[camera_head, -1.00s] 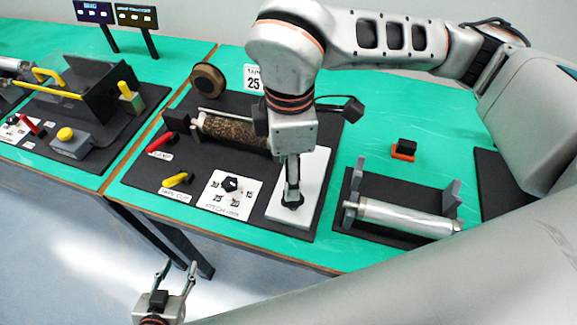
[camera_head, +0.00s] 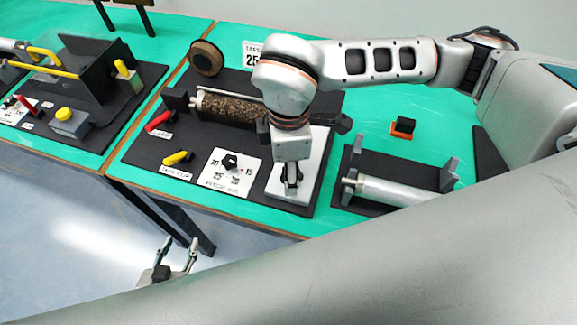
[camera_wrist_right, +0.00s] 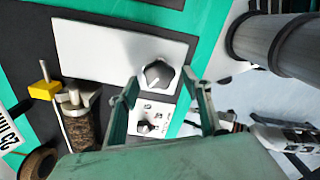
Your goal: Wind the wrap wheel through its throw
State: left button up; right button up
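A black, faceted knob-like wheel (camera_wrist_right: 158,72) with a white mark stands by the edge of a white plate (camera_wrist_right: 105,45). I take it for the wrap wheel; no label shows. In the head view the white plate (camera_head: 318,160) lies on a black base, and my right gripper mostly hides the wheel. My right gripper (camera_head: 291,184) points down over the plate's front part. In the right wrist view its fingers are apart, with the wheel between the tips; contact cannot be told. My left gripper (camera_head: 181,245) is open and empty, low in front of the table.
Beside the plate are a pitch dial (camera_head: 230,162), a yellow tape clip (camera_head: 177,158), a red lever (camera_head: 158,121), a brown speckled roll (camera_head: 228,107) and a tape roll (camera_head: 206,57). A metal roller (camera_head: 395,190) lies right. Green table shows behind it.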

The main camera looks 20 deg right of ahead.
jog(key=c, duration=0.9)
jog(key=shift+c, duration=0.2)
